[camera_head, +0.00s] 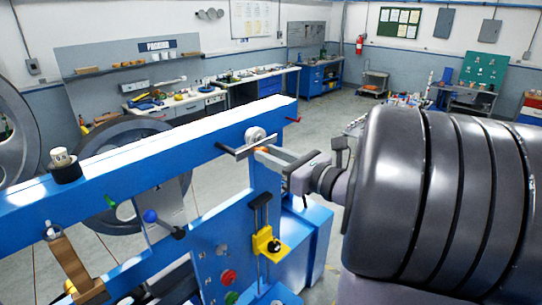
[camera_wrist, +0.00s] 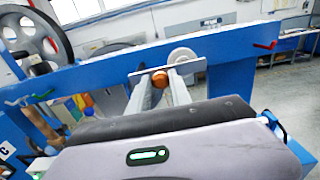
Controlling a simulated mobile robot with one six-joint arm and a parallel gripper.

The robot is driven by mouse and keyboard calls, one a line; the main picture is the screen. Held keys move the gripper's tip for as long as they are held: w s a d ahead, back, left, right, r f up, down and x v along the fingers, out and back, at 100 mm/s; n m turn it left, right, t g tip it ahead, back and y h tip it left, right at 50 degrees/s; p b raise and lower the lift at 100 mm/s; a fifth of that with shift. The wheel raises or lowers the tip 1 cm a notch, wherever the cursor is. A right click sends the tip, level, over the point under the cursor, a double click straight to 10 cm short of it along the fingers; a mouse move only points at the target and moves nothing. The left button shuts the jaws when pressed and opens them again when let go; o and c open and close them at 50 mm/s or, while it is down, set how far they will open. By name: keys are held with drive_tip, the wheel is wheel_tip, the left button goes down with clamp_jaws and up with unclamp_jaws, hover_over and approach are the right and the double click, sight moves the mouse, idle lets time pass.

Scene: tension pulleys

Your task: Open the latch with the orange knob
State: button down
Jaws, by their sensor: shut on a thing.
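The orange knob (camera_wrist: 160,79) shows between my fingertips in the wrist view, in front of the blue beam. Only a small orange part of it (camera_head: 262,150) shows in the head view. A grey metal latch bar (camera_wrist: 196,65) lies across the beam just behind the knob; it also shows in the head view (camera_head: 238,152). A round pale disc (camera_wrist: 182,56) sits behind the bar. My gripper (camera_wrist: 160,84) is shut on the orange knob, with one finger on each side. In the head view my gripper (camera_head: 264,154) reaches in from the right. The fingers hide part of the knob.
The long blue beam (camera_head: 150,155) runs across the machine, with large grey wheels (camera_head: 12,130) at left. A red hook (camera_head: 293,119) juts from the beam's right end.

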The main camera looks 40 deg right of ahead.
sight(252, 148)
drive_tip(key=shift+n+b, duration=0.3)
drive_tip(key=shift+b, duration=0.25)
drive_tip(key=n+b, duration=0.1)
drive_tip(key=b, duration=0.1)
drive_tip(key=n+b, duration=0.1)
drive_tip(key=b, duration=0.1)
drive_tip(key=r+n+b, duration=0.1)
drive_tip(key=n+b, duration=0.1)
drive_tip(key=shift+a, duration=0.25)
drive_tip(key=a+r+n+b, duration=0.1)
drive_tip(key=n+b, duration=0.4)
drive_tip(key=b, duration=0.2)
drive_tip(key=a+r+n+b, duration=0.1)
drive_tip(key=a+n+b, duration=0.1)
drive_tip(key=n+b, duration=0.3)
drive_tip(key=a+r+n+b, duration=0.1)
drive_tip(key=a+n+b, duration=0.1)
drive_tip(key=n+b, duration=0.3)
drive_tip(key=shift+s+b, duration=0.2)
drive_tip(key=shift+b, duration=2.1)
drive_tip(key=c, duration=1.2)
unclamp_jaws()
